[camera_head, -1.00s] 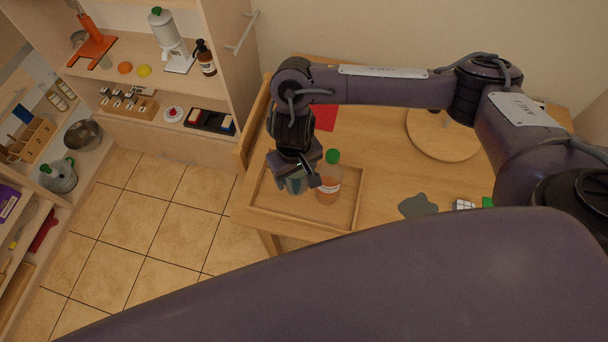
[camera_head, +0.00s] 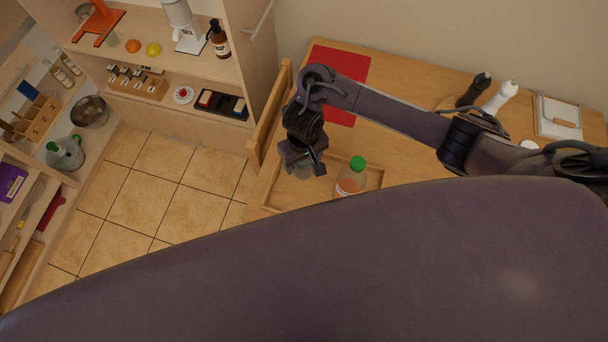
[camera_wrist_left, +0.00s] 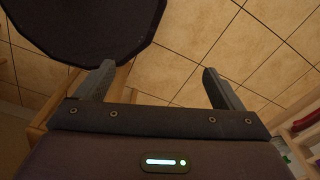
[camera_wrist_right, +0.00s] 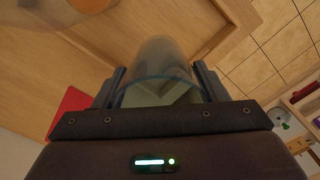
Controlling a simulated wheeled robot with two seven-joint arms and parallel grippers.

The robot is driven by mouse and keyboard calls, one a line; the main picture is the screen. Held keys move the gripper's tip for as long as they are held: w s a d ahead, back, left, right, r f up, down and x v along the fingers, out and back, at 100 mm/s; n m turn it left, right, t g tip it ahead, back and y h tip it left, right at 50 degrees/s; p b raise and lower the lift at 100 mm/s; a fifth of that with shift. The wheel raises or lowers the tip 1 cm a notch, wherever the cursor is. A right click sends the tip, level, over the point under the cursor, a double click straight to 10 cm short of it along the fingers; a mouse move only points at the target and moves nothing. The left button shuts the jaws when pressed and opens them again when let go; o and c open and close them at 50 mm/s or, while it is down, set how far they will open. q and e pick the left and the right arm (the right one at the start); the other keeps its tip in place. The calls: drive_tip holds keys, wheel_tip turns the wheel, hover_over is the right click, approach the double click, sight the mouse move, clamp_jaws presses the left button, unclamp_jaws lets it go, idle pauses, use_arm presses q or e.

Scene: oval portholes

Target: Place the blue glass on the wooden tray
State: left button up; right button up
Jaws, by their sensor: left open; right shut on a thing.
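The blue glass (camera_wrist_right: 162,68) is see-through with a blue rim and sits between the fingers of my right gripper (camera_wrist_right: 160,88), which is shut on it. In the head view my right gripper (camera_head: 303,168) is over the left part of the wooden tray (camera_head: 372,180), with the glass mostly hidden below it. I cannot tell whether the glass touches the tray. A bottle (camera_head: 351,178) with a green cap stands on the tray to the right of the gripper. My left gripper (camera_wrist_left: 158,80) is open and empty, with the tiled floor beyond it.
A red mat (camera_head: 340,75) lies on the table behind my right arm. Dark and white shakers (camera_head: 497,98) stand at the back right. Shelves (camera_head: 160,55) hold several items at the left. My large arm link hides the table's front.

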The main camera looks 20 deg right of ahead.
wheel_tip(320, 180, down, 6)
drive_tip(key=b, duration=0.5)
drive_tip(key=shift+f, duration=0.4)
wheel_tip(320, 180, down, 5)
drive_tip(key=shift+r+b, duration=0.2)
drive_tip(key=shift+b, duration=0.2)
use_arm(q)
wheel_tip(320, 180, down, 6)
drive_tip(key=w, duration=0.2)
use_arm(e)
drive_tip(key=shift+f, duration=0.1)
drive_tip(key=shift+f, duration=0.15)
use_arm(q)
drive_tip(key=shift+w, duration=0.2)
use_arm(e)
drive_tip(key=o, duration=1.1)
